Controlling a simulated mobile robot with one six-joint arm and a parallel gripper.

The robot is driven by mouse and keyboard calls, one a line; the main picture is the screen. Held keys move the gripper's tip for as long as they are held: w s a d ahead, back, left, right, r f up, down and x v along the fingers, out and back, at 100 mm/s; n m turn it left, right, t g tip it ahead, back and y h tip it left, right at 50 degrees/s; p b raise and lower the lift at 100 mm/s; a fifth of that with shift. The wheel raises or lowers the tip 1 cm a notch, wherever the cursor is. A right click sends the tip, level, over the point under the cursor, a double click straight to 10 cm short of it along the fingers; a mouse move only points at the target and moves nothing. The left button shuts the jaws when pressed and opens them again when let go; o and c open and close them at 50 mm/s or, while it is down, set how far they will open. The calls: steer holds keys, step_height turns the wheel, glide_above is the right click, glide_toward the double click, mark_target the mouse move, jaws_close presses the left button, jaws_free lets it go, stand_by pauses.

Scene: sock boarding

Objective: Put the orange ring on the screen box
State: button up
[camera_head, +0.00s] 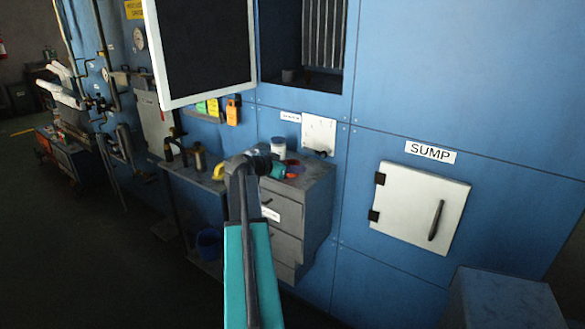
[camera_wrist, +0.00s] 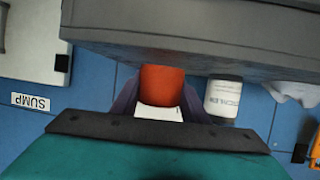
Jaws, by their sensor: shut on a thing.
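My gripper (camera_head: 279,169) is just over the top of the grey drawer cabinet (camera_head: 285,214). The wrist view shows an orange piece (camera_wrist: 162,80) between my two dark fingers (camera_wrist: 162,104), with a white patch (camera_wrist: 158,113) below it. The orange ring (camera_head: 296,166) shows at the gripper's tip in the head view; its far side and whether it touches the cabinet top cannot be told. A large dark screen in a white frame (camera_head: 203,48) stands at upper left. I cannot read any label that names a screen box.
A white jar (camera_head: 278,147) stands on the cabinet beside my gripper; it also shows in the wrist view (camera_wrist: 224,97). Coloured tags (camera_head: 233,110) hang on the blue wall. A white SUMP door (camera_head: 418,208) is at right. A side bench (camera_head: 190,176) is at left.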

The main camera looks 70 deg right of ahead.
steer(key=shift+f, duration=0.35)
steer(key=shift+f, duration=0.15)
steer(key=o, duration=1.1)
steer(key=b+v, duration=0.3)
steer(key=v, duration=0.9)
steer(key=shift+a, duration=0.1)
